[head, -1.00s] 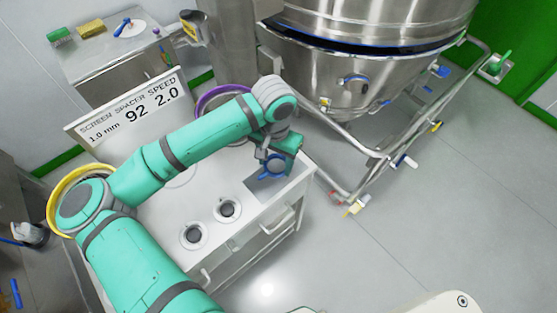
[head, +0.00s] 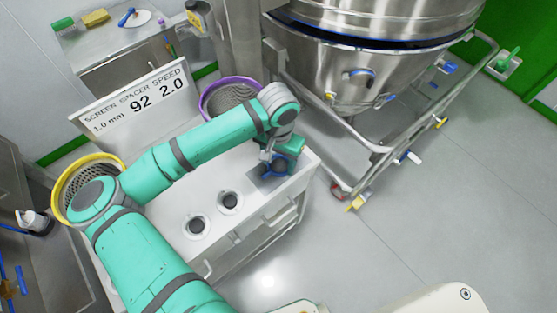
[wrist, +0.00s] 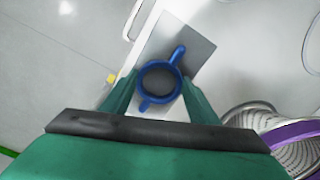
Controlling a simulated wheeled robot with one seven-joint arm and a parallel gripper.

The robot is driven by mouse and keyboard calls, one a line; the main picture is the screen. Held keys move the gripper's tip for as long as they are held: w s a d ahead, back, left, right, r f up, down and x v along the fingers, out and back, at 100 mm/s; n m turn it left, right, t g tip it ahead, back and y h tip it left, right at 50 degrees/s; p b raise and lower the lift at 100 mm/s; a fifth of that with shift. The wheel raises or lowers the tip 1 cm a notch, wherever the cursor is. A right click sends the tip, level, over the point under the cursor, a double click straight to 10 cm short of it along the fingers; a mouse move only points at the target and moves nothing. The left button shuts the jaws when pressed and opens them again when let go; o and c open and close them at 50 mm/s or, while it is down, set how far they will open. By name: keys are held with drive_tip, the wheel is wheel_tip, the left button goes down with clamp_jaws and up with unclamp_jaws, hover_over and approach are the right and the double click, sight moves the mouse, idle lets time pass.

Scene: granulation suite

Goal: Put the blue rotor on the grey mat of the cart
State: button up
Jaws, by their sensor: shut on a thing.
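The blue rotor (head: 276,168), a ring with arms sticking out, is held in my gripper (head: 272,160) over the right end of the white cart (head: 228,245). In the wrist view the rotor (wrist: 146,99) sits between the two green fingers of my gripper (wrist: 158,90), which are shut on it. The grey mat (wrist: 194,49) lies on the cart top behind and below the rotor; in the head view the mat (head: 258,184) is partly hidden by gripper and rotor. I cannot tell whether the rotor touches the mat.
Two round sockets (head: 198,226) with dark centres are set in the cart top left of the mat. A yellow-rimmed screen (head: 59,200) and a purple-rimmed screen (head: 203,98) stand at the cart's far side, with a sign (head: 135,103) between. A large steel vessel (head: 350,75) stands behind.

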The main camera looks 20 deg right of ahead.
sight(278, 169)
idle(0.3)
drive_tip(key=o, duration=1.4)
drive_tip(key=shift+c, duration=0.2)
wheel_tip(278, 169, up, 11)
drive_tip(key=shift+f, duration=0.1)
